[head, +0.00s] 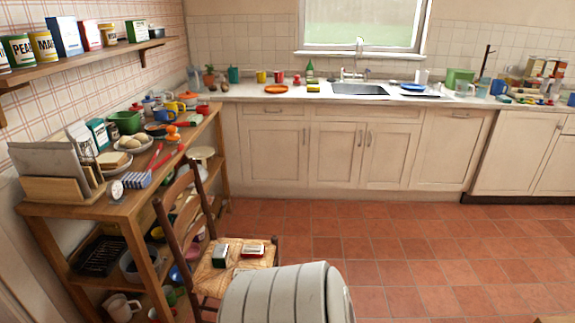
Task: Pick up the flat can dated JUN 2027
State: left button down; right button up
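Two small flat tins sit on the woven seat of the wooden chair. The dark green one with a pale top (222,251) is at the left, and the red one with a pale top (253,250) is to its right. They lie a small gap apart. No date is readable on either, so I cannot tell which, if any, is marked JUN 2027. Neither of my grippers is in view.
The chair (262,262) stands beside a crowded wooden shelf table (88,209). A wall shelf (95,57) holds several tins and boxes. The counter (310,97) along the back carries a sink (358,89) and many small items. The tiled floor (440,255) at the right is clear.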

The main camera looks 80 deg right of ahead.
aim_at(236, 272)
jog(key=z, duration=2.4)
